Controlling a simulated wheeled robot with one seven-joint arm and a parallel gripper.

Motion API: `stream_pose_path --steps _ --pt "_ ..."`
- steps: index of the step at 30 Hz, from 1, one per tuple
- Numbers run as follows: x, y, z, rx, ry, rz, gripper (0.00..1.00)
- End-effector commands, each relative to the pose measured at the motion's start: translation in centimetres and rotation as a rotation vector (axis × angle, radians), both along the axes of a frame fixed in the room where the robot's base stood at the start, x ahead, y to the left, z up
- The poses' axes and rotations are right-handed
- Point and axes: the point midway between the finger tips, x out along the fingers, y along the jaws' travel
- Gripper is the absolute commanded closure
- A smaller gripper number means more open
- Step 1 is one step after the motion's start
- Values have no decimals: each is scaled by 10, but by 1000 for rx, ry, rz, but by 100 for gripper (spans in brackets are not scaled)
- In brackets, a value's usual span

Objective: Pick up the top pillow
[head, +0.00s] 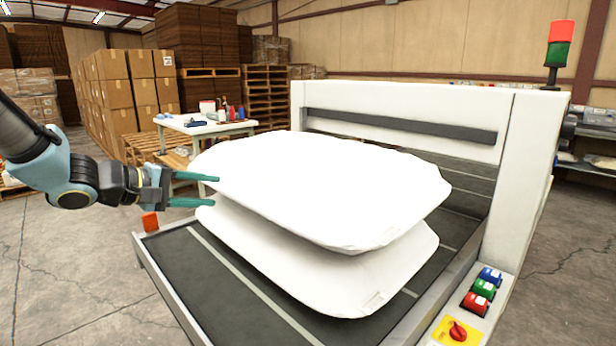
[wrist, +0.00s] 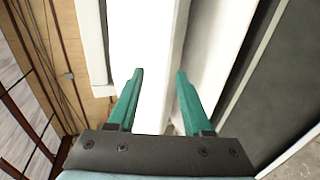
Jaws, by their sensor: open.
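Two white pillows lie stacked on the dark conveyor bed (head: 235,305) of a machine. The top pillow (head: 320,185) covers most of the bottom pillow (head: 320,272), whose front and left edges show. My gripper (head: 217,190) is open at the left edge of the stack, its teal fingers pointing right. In the head view the upper finger overlaps the top pillow's left edge and the lower finger is near the gap between the pillows. In the wrist view my gripper (wrist: 158,75) has white pillow surface between and beyond its fingers. I cannot tell whether either finger touches.
The machine's white housing (head: 400,110) stands behind the pillows. Red, green and blue buttons (head: 484,289) and a yellow-red switch (head: 458,331) are at the front right. A table with small items (head: 205,126) and stacked boxes (head: 115,90) stand behind at the left.

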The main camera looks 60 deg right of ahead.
Motion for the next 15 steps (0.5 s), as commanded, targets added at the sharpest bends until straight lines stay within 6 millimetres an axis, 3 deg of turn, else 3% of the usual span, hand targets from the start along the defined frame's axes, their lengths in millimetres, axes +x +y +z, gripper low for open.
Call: stream_pose_path --steps 15 --pt "-13 -47 -36 0 -3 0 50"
